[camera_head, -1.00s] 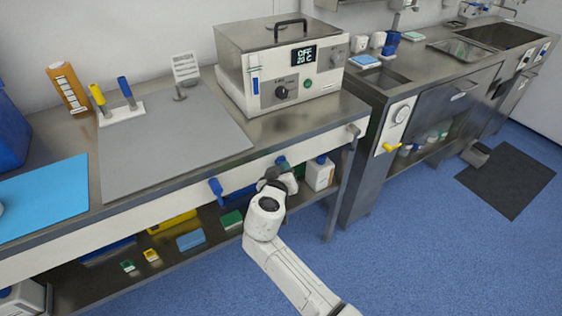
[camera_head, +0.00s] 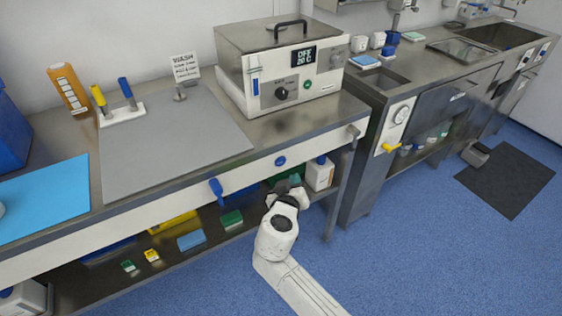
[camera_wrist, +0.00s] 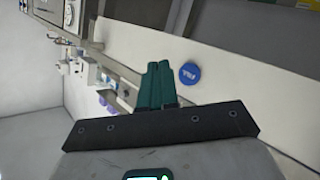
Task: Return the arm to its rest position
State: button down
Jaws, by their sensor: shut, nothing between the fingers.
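My white arm (camera_head: 277,240) reaches up from the bottom right of the head view and ends low in front of the bench's front edge. My gripper (camera_wrist: 159,84) shows in the wrist view as two dark green fingers, pressed together with nothing between them. In the head view the fingertips are hard to tell from the green items behind. A round blue knob (camera_head: 280,161) on the white bench front sits just above the wrist in the head view. The same knob (camera_wrist: 190,74) is right of the fingertips in the wrist view, apart from them.
The steel bench (camera_head: 310,128) carries a water bath (camera_head: 283,70) and a grey mat (camera_head: 170,140). A lower shelf (camera_head: 215,232) holds several small boxes and a white canister (camera_head: 320,174). A sink counter (camera_head: 440,70) stands at the right. The blue floor (camera_head: 420,240) is open.

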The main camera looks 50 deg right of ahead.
jog(key=shift+s+a, duration=0.15)
jog(key=shift+s, duration=0.3)
dwell(0.3)
jog(key=s+a+f+g+y, duration=0.1)
jog(key=s+f+g+y, duration=0.15)
jog(key=s, duration=0.35)
jog(key=s+a+f+g+y, duration=0.2)
jog(key=s+f+y, duration=0.15)
jog(key=s, duration=0.35)
jog(key=s+a+f+n+g+y, duration=0.2)
jog(key=s+a+n+y, duration=0.4)
jog(key=s+a, duration=0.4)
jog(key=shift+s+a+p, duration=0.25)
jog(key=shift+s+p, duration=0.05)
jog(key=shift+s, duration=0.55)
dwell(0.4)
